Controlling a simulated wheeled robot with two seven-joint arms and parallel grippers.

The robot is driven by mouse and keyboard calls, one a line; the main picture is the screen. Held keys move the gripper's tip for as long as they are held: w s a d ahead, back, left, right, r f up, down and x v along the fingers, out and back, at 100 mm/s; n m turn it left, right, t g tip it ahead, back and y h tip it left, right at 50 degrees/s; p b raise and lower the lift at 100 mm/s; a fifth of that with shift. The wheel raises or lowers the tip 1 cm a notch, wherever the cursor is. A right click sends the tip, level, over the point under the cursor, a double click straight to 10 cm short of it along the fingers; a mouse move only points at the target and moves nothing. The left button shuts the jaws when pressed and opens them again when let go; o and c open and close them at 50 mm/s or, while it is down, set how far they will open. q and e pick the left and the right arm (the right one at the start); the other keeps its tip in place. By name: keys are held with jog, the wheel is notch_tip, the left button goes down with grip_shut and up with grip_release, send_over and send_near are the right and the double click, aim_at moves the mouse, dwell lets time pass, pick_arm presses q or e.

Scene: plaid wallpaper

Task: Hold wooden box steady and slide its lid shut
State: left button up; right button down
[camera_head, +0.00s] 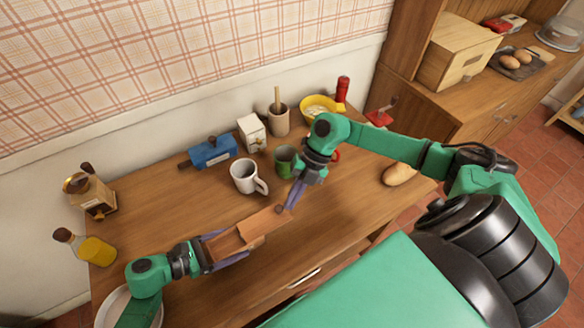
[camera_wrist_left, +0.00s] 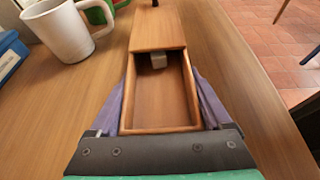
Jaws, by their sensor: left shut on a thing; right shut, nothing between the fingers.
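The wooden box (camera_head: 222,244) stands on the table near its front edge, and it also fills the middle of the left wrist view (camera_wrist_left: 161,128). Its sliding lid (camera_head: 263,222) is partly open and sticks out past the far end, also seen in the left wrist view (camera_wrist_left: 158,30). A small pale block (camera_wrist_left: 158,61) shows inside the box under the lid's edge. My left gripper (camera_head: 228,257) is shut on the box, one finger on each long side. My right gripper (camera_head: 285,205) is shut and empty, its tips down beside the lid's far end; whether they touch it is unclear.
A white mug (camera_head: 244,178) and a green mug (camera_head: 284,160) stand behind the box. A bread roll (camera_head: 398,174) lies at the right.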

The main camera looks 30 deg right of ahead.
aim_at(277, 224)
jog(key=shift+a, duration=0.1)
jog(key=a, duration=0.9)
jog(key=shift+a, duration=0.2)
pick_arm(q)
jog(key=shift+d, duration=0.1)
pick_arm(e)
jog(key=shift+a, duration=0.15)
jog(key=shift+s, duration=0.1)
jog(key=d, duration=0.1)
jog(key=s+d+r, duration=0.1)
jog(key=d, duration=0.2)
jog(key=shift+s+d+r, duration=0.2)
jog(key=shift+s, duration=0.05)
jog(key=v, duration=0.9)
